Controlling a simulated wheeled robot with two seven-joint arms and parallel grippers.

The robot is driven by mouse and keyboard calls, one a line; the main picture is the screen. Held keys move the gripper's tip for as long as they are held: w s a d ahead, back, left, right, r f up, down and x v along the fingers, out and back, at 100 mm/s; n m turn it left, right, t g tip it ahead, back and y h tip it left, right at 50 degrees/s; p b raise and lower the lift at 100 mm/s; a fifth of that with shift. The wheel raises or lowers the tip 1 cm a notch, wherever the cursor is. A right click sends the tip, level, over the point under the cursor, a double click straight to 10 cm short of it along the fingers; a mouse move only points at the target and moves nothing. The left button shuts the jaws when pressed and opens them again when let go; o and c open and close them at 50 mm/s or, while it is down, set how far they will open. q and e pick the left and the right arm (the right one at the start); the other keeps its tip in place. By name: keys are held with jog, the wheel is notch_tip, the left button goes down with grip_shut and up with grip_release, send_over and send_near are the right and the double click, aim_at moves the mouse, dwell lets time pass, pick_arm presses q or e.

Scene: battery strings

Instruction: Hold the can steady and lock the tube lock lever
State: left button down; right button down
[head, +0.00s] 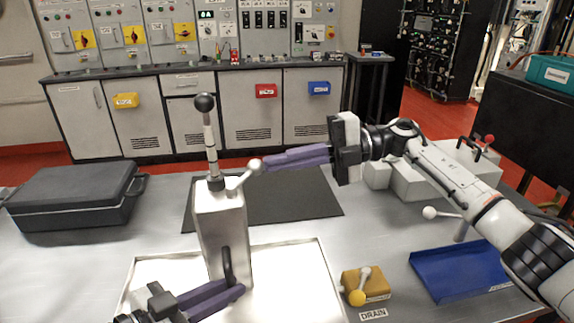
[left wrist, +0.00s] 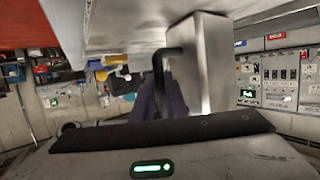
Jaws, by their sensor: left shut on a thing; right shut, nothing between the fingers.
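The can (head: 222,225) is a tall metal box standing upright in a shallow light tray (head: 318,260). The tube lock lever (head: 241,179), with a pale ball end, slants up to the right from the tube's base. My left gripper (head: 236,289) is shut on the can's black handle (head: 227,264); the can (left wrist: 212,65) and handle (left wrist: 159,68) also show in the left wrist view. My right gripper (head: 267,164) is shut and empty, its fingertips at the lever's ball end; I cannot tell if they touch.
A yellow drain valve (head: 365,286) and a blue tray (head: 460,272) lie to the right. A dark case (head: 75,197) sits at the left. A black mat (head: 300,198) lies behind the can. Another pale-knobbed lever (head: 430,212) stands near my right arm.

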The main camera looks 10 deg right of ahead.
pick_arm(q)
jog(key=shift+s+f, duration=0.2)
jog(key=shift+f, duration=0.35)
jog(key=shift+a, duration=0.1)
pick_arm(e)
jog(key=s+d+r, duration=0.1)
jog(key=d+r, duration=0.1)
jog(key=d, duration=1.1)
jog(key=shift+s, duration=0.1)
pick_arm(q)
jog(key=c, duration=1.7)
grip_release()
jog(key=shift+w+r, duration=0.1)
jog(key=shift+r, duration=0.15)
jog(key=shift+r, duration=0.1)
jog(key=v, duration=1.2)
